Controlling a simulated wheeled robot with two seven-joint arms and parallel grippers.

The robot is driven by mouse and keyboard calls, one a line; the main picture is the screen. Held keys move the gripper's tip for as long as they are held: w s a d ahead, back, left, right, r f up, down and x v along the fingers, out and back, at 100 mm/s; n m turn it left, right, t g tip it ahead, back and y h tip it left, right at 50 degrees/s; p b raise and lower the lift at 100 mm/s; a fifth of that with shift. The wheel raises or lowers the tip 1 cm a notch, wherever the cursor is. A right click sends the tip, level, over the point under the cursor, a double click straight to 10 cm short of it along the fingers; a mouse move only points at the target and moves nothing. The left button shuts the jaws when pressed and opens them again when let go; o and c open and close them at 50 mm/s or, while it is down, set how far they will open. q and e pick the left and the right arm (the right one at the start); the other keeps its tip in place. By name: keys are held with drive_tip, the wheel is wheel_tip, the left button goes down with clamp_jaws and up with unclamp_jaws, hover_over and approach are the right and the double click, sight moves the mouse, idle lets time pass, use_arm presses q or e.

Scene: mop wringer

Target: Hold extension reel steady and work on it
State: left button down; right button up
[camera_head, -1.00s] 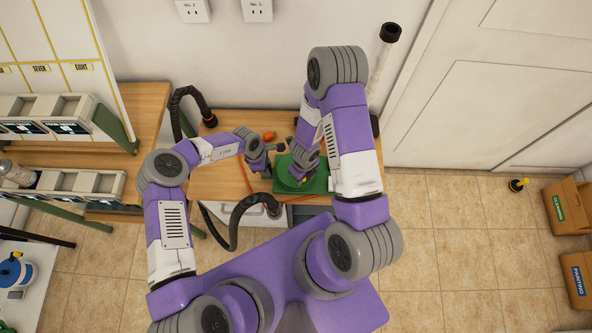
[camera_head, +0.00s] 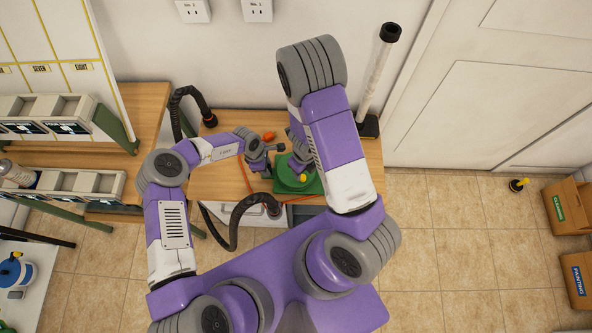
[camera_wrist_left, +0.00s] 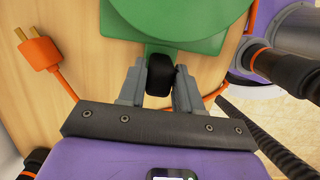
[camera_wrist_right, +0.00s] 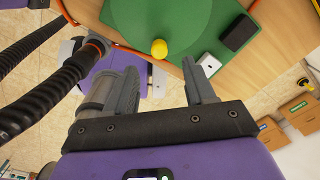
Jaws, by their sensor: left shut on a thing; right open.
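The extension reel (camera_head: 296,181) is a green disc on a green base, lying on the wooden worktop. An orange cord (camera_head: 247,178) runs from it, ending in an orange plug (camera_wrist_left: 38,53). In the left wrist view my left gripper (camera_wrist_left: 160,85) is shut on a black grip (camera_wrist_left: 160,72) at the edge of the reel's green base (camera_wrist_left: 190,45). In the right wrist view my right gripper (camera_wrist_right: 165,85) is open and empty, just short of the reel. A yellow knob (camera_wrist_right: 159,48) stands on the green disc (camera_wrist_right: 165,25) beyond its fingers. In the head view my right arm partly hides the reel.
A black hose (camera_head: 240,222) loops at the worktop's front edge, and another (camera_head: 187,100) stands behind. A white pole on a black base (camera_head: 378,78) stands at the back right. Shelving with bins (camera_head: 60,110) is on the left. The tiled floor at right is mostly clear.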

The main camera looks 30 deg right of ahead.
wheel_tip(320, 180, up, 6)
drive_tip(key=shift+r, duration=0.15)
idle(0.4)
idle(0.4)
